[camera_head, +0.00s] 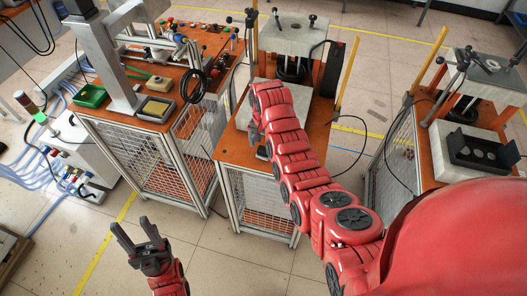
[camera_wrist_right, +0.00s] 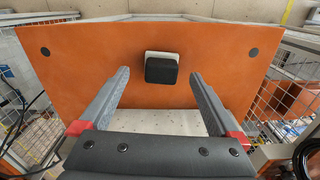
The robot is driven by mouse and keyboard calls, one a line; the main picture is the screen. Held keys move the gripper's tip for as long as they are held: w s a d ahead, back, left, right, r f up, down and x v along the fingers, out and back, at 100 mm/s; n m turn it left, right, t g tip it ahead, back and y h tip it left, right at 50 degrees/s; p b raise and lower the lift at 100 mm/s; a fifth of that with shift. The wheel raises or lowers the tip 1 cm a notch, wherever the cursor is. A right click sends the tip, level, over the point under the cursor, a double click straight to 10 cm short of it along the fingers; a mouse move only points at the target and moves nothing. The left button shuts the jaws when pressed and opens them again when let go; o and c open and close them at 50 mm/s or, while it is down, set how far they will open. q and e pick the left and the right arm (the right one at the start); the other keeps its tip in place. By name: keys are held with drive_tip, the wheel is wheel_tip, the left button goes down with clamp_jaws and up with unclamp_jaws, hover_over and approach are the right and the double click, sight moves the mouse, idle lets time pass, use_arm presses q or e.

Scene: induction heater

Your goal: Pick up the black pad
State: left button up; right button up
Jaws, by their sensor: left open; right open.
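The black pad (camera_wrist_right: 161,71) is a small dark rounded block. In the right wrist view it lies on a whitish piece on an orange tabletop, near the table's edge. In the head view a small dark item (camera_head: 262,153) shows at the front of the middle table, partly covered by my right arm; it seems to be the pad. My right gripper (camera_wrist_right: 160,78) is open, with its two grey fingers on either side of the pad in the picture and nothing between them; the height gap cannot be told. My left gripper (camera_head: 132,226) is open and empty above the floor.
The orange tabletop (camera_wrist_right: 80,60) around the pad is bare. A grey press (camera_head: 294,36) stands on this table behind my right arm. A tool-covered table (camera_head: 185,107) stands left, with a green tray (camera_head: 91,96). Another press (camera_head: 485,75) stands right.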

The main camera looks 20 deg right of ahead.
sight(264, 149)
drive_tip(key=shift+f+p, duration=0.25)
drive_tip(key=shift+p, duration=0.1)
drive_tip(key=shift+w+f+p, duration=0.1)
drive_tip(key=shift+f+p, duration=0.2)
drive_tip(key=shift+f, duration=1.05)
drive_tip(key=shift+c, duration=0.3)
drive_tip(key=c, duration=1.4)
drive_tip(key=shift+r, duration=0.1)
